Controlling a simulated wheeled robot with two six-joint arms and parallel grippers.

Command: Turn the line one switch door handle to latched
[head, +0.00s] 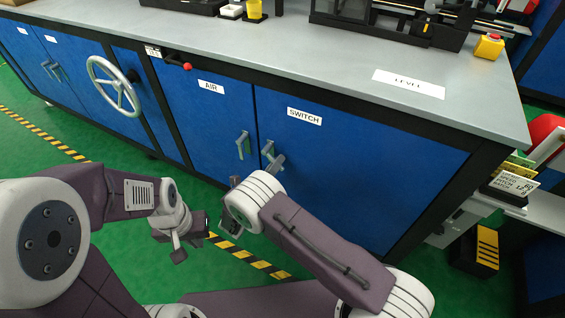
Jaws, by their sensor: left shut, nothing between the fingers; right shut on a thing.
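The line one switch door is the blue cabinet door (345,165) with a white SWITCH label (304,116). Its grey lever handle (267,148) sits near the door's left edge and looks slightly tilted. My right gripper (275,164) is at this handle and shut on it; my wrist hides part of the grip and the handle's lower end. My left gripper (178,255) is shut and empty, low over the green floor, apart from the cabinet.
The AIR door (205,115) with its own grey handle (242,145) is just left. A white handwheel (115,87) and a red-knobbed lever (186,66) stick out further left. The grey countertop (330,55) overhangs the doors. A black-yellow box (477,250) stands at right.

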